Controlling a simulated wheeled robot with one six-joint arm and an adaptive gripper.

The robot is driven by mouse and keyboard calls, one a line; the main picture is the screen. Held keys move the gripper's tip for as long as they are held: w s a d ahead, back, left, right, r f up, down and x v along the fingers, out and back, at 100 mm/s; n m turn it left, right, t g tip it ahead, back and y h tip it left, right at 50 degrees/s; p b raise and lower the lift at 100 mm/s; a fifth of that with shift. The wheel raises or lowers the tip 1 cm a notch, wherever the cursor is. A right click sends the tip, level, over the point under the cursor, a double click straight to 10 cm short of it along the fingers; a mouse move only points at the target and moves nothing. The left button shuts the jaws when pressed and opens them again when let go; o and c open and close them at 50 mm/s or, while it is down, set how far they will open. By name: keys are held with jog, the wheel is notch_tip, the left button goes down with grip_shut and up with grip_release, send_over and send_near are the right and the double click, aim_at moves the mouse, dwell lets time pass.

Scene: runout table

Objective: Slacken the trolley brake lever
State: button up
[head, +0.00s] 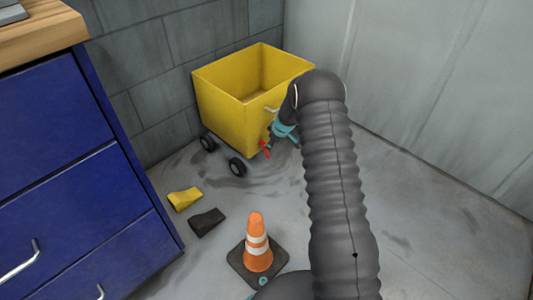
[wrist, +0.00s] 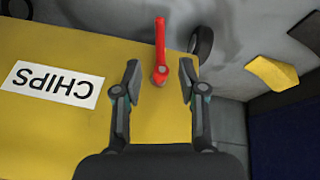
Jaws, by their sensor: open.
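The yellow trolley (head: 226,112) stands in the corner on black wheels, its open top facing up. Its red brake lever (head: 265,149) is low on the near side, partly hidden by my arm in the head view. In the wrist view the lever (wrist: 160,48) sticks out from its round pivot, near the trolley's edge. My gripper (wrist: 158,68) is open, its two fingers on either side of the lever's pivot end. I cannot tell whether they touch it. In the head view my arm hides most of the gripper.
A yellow wedge (head: 184,198) and a dark wedge (head: 206,221) lie on the floor left of an orange cone (head: 257,245). A blue drawer cabinet (head: 75,170) stands at the left. Walls close in behind the trolley. The floor at the right is clear.

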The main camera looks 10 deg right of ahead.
aim_at(266, 152)
jog(key=x, duration=1.1)
grip_shut()
